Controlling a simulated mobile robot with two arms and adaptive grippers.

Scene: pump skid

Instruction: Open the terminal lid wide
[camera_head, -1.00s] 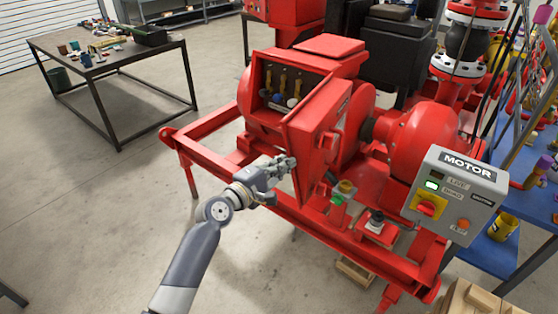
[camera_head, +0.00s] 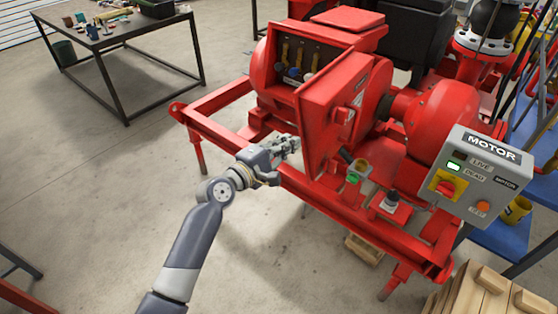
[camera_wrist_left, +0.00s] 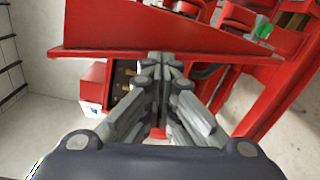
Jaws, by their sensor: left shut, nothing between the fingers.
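The red terminal lid (camera_head: 338,120) stands swung out from the terminal box (camera_head: 275,80) in the head view. The box front is uncovered and shows several terminals inside. My left gripper (camera_head: 292,144) is shut and empty, close to the lower free edge of the lid. In the left wrist view, the shut fingers (camera_wrist_left: 162,66) point at the red lid plate (camera_wrist_left: 200,38), which crosses the upper part of the picture. I cannot tell whether the fingertips touch it. My right gripper is in neither view.
A grey motor control panel (camera_head: 475,180) with a red switch stands at the right. The red skid frame (camera_head: 335,210) runs below the lid and carries a green-capped fitting (camera_head: 357,172). A dark table (camera_head: 120,38) stands at back left.

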